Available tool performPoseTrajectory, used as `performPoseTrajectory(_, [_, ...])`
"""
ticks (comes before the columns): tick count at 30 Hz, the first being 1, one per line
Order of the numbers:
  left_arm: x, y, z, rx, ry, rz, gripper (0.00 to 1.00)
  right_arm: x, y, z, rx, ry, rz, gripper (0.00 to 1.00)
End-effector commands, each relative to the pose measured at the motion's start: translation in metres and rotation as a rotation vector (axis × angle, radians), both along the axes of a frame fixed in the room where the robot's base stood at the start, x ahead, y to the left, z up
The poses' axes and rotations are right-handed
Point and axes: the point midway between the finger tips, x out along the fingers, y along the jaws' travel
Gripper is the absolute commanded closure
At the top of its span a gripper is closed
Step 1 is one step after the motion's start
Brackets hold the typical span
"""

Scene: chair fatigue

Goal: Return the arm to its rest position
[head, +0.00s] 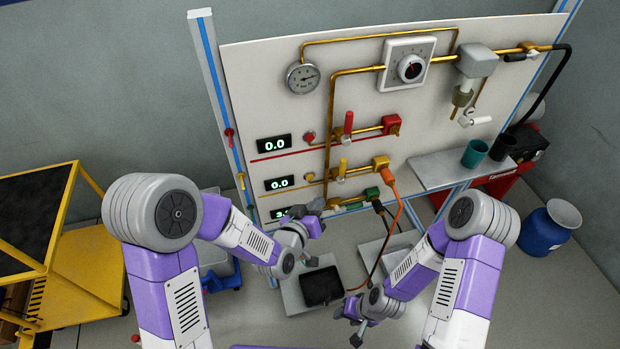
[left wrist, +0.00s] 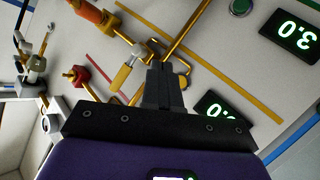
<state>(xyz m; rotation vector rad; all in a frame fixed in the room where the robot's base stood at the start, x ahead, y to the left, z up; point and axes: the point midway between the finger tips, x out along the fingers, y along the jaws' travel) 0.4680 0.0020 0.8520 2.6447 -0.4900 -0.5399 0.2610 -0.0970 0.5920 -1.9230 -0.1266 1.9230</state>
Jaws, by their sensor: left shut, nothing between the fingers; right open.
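My left gripper (head: 312,214) is in front of the lower part of the white panel, next to the lowest display (head: 285,212) and left of the green valve (head: 371,195). In the left wrist view its fingers (left wrist: 164,82) are together and empty. A yellow-handled valve (left wrist: 128,70) shows just beside them; whether they touch cannot be told. In the head view the yellow handle (head: 342,167) points up, above the gripper. My right gripper (head: 352,325) is open, low at the front, near the floor-level black tray (head: 321,286).
The panel (head: 270,90) carries brass pipes, a gauge (head: 303,77) and a red-handled valve (head: 348,123). A shelf (head: 435,171) holds a green cup (head: 475,153) and a dark cup. A yellow cart (head: 85,280) stands left, a blue container (head: 540,234) right.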

Motion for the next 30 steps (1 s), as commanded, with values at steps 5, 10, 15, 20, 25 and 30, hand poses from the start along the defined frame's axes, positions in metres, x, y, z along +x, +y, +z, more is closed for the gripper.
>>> performPoseTrajectory(5, [0.0,0.0,0.0,0.0,0.0,0.0,1.0,0.0,0.0,0.0,0.0,0.0,0.0,0.52])
performPoseTrajectory(10, [0.0,0.0,0.0,0.0,0.0,0.001,1.0,0.0,0.0,0.0,0.0,0.0,0.0,0.52])
performPoseTrajectory(15, [-0.006,0.014,-0.03,0.035,0.11,0.012,1.0,0.0,0.0,0.007,0.0,0.0,0.0,0.52])
performPoseTrajectory(20, [-0.046,0.051,-0.111,0.111,0.44,0.025,1.0,0.0,0.0,0.022,0.0,0.0,0.0,0.52])
performPoseTrajectory(25, [-0.126,0.083,-0.181,0.138,0.834,0.008,1.0,0.0,0.0,0.038,0.0,0.0,0.0,0.52])
performPoseTrajectory(30, [-0.188,0.093,-0.208,0.12,1.088,-0.025,1.0,0.0,0.0,0.046,0.0,0.0,0.0,0.52])
